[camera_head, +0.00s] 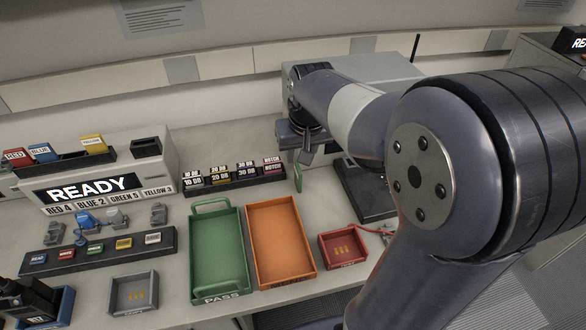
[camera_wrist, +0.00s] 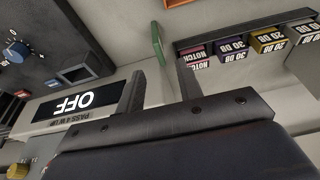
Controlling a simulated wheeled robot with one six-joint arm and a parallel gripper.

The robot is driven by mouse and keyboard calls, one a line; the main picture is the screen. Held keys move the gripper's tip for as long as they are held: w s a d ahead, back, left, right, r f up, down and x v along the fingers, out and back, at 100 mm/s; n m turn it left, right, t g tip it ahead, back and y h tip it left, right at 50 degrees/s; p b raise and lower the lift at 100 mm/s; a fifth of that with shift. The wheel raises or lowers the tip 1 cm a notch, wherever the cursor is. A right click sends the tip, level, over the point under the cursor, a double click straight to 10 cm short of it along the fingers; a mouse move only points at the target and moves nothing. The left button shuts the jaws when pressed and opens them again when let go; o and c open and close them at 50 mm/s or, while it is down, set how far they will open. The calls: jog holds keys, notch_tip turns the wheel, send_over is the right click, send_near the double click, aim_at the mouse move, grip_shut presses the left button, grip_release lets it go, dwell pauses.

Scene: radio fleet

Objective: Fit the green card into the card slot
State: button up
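The green card (camera_head: 298,178) shows as a thin upright green strip in the head view, just below my gripper (camera_head: 304,156) and beside the right end of the black module rack. In the wrist view the green card (camera_wrist: 158,43) lies beyond the gap between the fingertips of my gripper (camera_wrist: 160,75). The two fingers are spread apart and neither visibly touches the card. What supports the card is hidden. A dark rectangular opening (camera_wrist: 74,75) with a bluish face shows on the panel left in the wrist view; I cannot tell whether it is the card slot.
The black module rack (camera_head: 232,182) stands left of the gripper. A green tray (camera_head: 219,290), an orange tray (camera_head: 281,284) and a small red tray (camera_head: 343,262) lie in front. A unit with an OFF display (camera_wrist: 75,103) stands close by. My arm hides much of the right side.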

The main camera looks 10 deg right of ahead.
aim_at(299, 168)
jog(key=x, duration=0.5)
jog(key=shift+s, duration=0.15)
jog(key=shift+w+b+x, duration=0.2)
jog(key=shift+b+x, duration=0.15)
jog(key=shift+x, duration=2.55)
jog(key=shift+d, duration=0.1)
jog(key=shift+c, duration=0.3)
jog(key=shift+r, duration=0.1)
grip_shut()
